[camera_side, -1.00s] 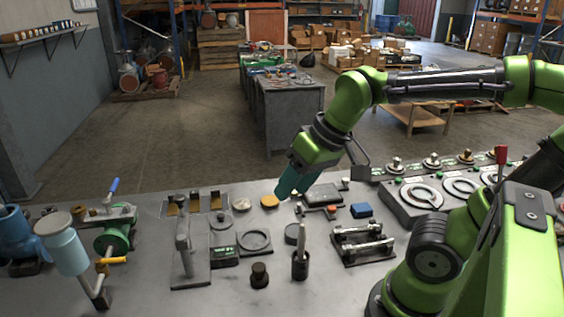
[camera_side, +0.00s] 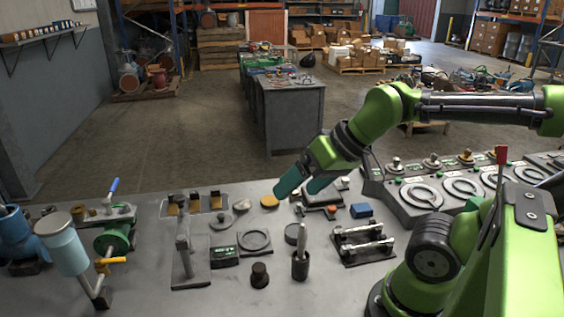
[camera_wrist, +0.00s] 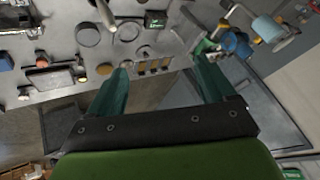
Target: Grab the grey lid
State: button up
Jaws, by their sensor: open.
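My gripper (camera_side: 296,192) is open and empty, its two teal fingers angled down over the back of the bench. In the wrist view my gripper (camera_wrist: 161,66) has its fingers wide apart, with nothing between them. A flat grey disc with a small knob (camera_side: 221,222), which looks like the grey lid, lies left of the gripper on the bench. A pale round piece (camera_side: 241,205) and a yellow disc (camera_side: 269,201) lie nearer the gripper. A darker grey round piece (camera_side: 292,233) lies in front of it.
A ring fixture (camera_side: 254,241), a small green-labelled box (camera_side: 224,257) and an upright handle in a dark holder (camera_side: 300,263) stand around the discs. A tall grey clamp stand (camera_side: 183,250) is at left. A rack with bars (camera_side: 362,241) and a dial panel (camera_side: 425,195) are at right.

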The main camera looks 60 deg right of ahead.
jog(key=n+g+h, duration=0.2)
jog(key=n+g, duration=0.5)
jog(key=n, duration=0.2)
send_over(221, 215)
notch_tip(221, 215, down, 8)
jog(key=f, duration=1.1)
jog(key=shift+w+a, duration=0.15)
jog(key=shift+a, duration=0.05)
jog(key=shift+d+f, duration=0.1)
jog(key=shift+f, duration=2.5)
